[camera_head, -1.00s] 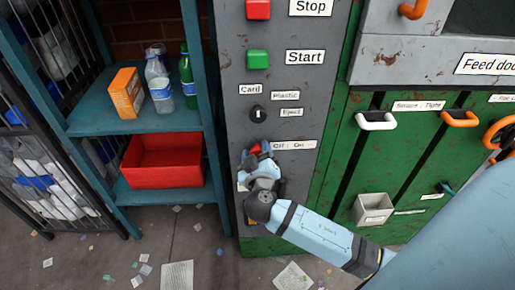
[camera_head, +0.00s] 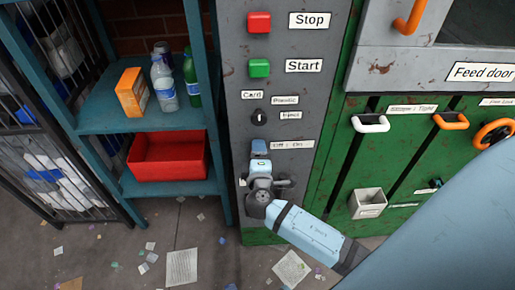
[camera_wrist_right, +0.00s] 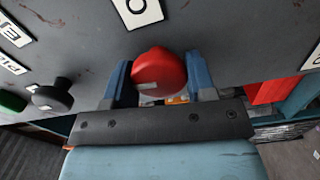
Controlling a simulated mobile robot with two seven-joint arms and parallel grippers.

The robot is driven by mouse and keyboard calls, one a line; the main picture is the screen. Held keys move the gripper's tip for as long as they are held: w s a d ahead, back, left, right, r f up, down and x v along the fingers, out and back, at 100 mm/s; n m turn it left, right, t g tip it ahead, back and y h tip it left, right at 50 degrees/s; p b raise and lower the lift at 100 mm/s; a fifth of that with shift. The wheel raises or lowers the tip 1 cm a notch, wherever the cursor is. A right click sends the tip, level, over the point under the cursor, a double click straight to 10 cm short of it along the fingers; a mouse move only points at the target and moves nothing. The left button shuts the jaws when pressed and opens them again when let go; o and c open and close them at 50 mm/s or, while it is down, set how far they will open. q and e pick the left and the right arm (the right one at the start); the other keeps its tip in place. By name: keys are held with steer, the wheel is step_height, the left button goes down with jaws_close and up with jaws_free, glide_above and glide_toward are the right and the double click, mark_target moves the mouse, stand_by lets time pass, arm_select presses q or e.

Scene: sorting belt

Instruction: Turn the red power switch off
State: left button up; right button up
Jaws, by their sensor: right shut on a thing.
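The red power switch (camera_wrist_right: 158,72) sits on the grey panel and fills the gap between the two blue fingers of my right gripper (camera_wrist_right: 160,84) in the right wrist view. The fingers are shut on its sides. In the head view my right gripper (camera_head: 260,160) is at the panel beside the "Off : On" label (camera_head: 292,145), and it hides the switch there. Whether the switch stands at off or on cannot be told. My left gripper is not in view.
Above the switch are a black selector knob (camera_head: 259,117), a green Start button (camera_head: 259,68) and a red Stop button (camera_head: 259,22). A blue shelf with bottles, an orange box (camera_head: 131,92) and a red bin (camera_head: 168,168) stands left. Green doors with handles are on the right.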

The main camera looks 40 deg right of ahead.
steer(key=shift+n+p, duration=0.3)
steer(key=shift+n, duration=0.3)
steer(key=o, duration=0.9)
steer(key=shift+f, duration=0.1)
